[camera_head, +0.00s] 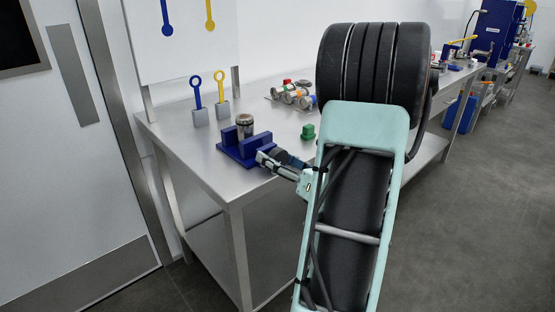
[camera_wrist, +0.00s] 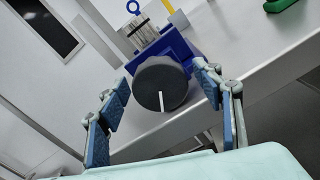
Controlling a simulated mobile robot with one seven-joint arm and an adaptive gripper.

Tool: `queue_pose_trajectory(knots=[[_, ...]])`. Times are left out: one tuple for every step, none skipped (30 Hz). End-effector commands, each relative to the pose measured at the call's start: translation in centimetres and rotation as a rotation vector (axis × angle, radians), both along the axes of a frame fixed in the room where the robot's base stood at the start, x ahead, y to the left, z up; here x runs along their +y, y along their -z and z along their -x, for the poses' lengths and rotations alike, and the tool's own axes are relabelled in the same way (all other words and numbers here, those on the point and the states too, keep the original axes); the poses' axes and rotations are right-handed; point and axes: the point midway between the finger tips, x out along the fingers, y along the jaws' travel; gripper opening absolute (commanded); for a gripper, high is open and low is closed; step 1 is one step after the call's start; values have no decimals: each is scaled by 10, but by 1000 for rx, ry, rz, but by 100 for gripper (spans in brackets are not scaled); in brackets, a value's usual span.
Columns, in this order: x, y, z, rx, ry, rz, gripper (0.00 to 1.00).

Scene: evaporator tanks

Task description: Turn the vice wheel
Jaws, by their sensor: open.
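The vice wheel (camera_wrist: 160,86) is a dark round knob with a white mark near its lower edge, in the middle of the wrist view. It is on the front of the blue vice (camera_head: 240,148) at the near end of the steel bench. A metal cylinder (camera_head: 244,125) stands in the vice; it also shows in the wrist view (camera_wrist: 145,38). My gripper (camera_wrist: 160,112) is open, with one blue-padded finger on each side of the wheel. I cannot tell whether the fingers touch it. In the head view my gripper (camera_head: 275,160) is at the vice's front, hiding the wheel.
A green object (camera_head: 308,132) sits on the steel bench (camera_head: 180,130) right of the vice. Blue (camera_head: 197,100) and yellow (camera_head: 221,95) ring-topped pieces stand behind it. Several metal fittings (camera_head: 290,94) lie farther back. Free floor is at the right.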

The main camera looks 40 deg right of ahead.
Motion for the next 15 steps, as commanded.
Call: queue_pose_trajectory(knots=[[-2,0,4,0,3,0,60],[-2,0,7,1,4,1,60],[-3,0,13,1,4,1,60],[-3,0,18,0,5,1,60],[-4,0,24,0,6,0,60],[-4,0,32,1,6,0,60],[-5,0,38,1,7,0,60],[-6,0,45,1,7,0,60],[-6,0,54,2,7,-1,60],[-7,0,61,1,7,-1,60],[-7,0,67,1,7,-1,60],[-7,0,75,0,6,-1,60],[-8,0,81,0,6,0,60],[-8,0,87,1,6,-1,60],[-9,0,94,0,6,-1,60]])
